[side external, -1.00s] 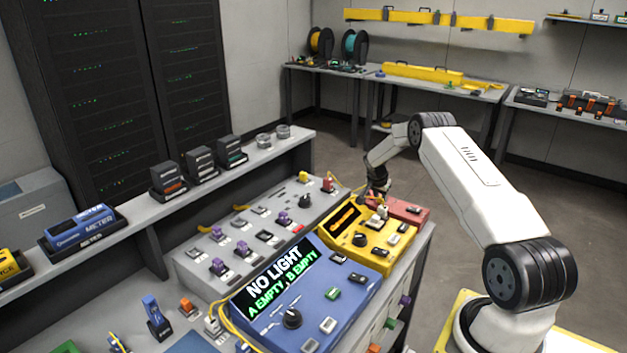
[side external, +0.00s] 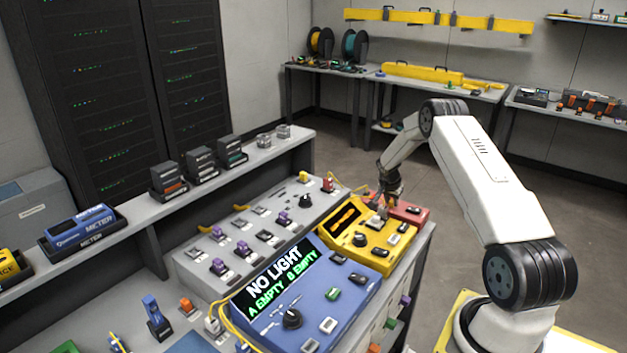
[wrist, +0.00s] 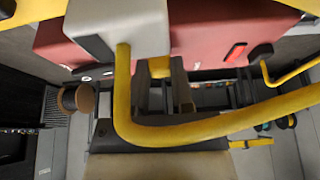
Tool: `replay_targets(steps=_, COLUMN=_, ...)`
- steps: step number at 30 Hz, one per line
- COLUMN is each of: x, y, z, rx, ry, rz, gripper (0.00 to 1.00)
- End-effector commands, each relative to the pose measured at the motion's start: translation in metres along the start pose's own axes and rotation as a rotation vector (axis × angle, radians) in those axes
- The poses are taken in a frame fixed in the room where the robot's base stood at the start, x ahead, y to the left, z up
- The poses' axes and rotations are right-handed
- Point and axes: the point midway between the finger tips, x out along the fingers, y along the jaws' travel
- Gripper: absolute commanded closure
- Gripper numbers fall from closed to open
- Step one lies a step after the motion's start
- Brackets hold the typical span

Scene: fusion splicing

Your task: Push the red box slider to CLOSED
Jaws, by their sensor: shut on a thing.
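The red box (side external: 420,216) sits at the back right of the bench, behind the yellow box; its red body fills the top of the wrist view (wrist: 205,40). My gripper (side external: 385,204) is low at the left part of the red box. In the wrist view my dark fingers (wrist: 160,85) stand close together below the red body, with a small yellow piece (wrist: 160,66) at their tips. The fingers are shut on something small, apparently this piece. I cannot make out which part is the slider or its position.
A grey connector (wrist: 105,25) with a thick yellow cable (wrist: 190,131) crosses the wrist view in front of my fingers. The yellow box (side external: 352,236) and the blue box (side external: 335,315) with a "NO LIGHT" display stand nearer. The grey panel (side external: 225,275) lies left.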

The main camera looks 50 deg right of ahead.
Motion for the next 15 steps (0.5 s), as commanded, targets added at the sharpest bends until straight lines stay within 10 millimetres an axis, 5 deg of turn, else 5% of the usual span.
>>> replay_targets(steps=1, x=0.0008, y=0.0044, z=-0.0003, rx=0.001, ry=-0.004, rz=0.012, gripper=1.0)
replay_targets(steps=2, x=0.0008, y=0.0046, z=-0.0002, rx=0.001, ry=-0.005, rz=0.013, gripper=0.69)
replay_targets(steps=5, x=0.0008, y=0.0044, z=-0.0002, rx=0.001, ry=-0.004, rz=0.012, gripper=0.37)
replay_targets(steps=15, x=0.0001, y=0.0024, z=0.0001, rx=0.001, ry=-0.003, rz=0.008, gripper=0.35)
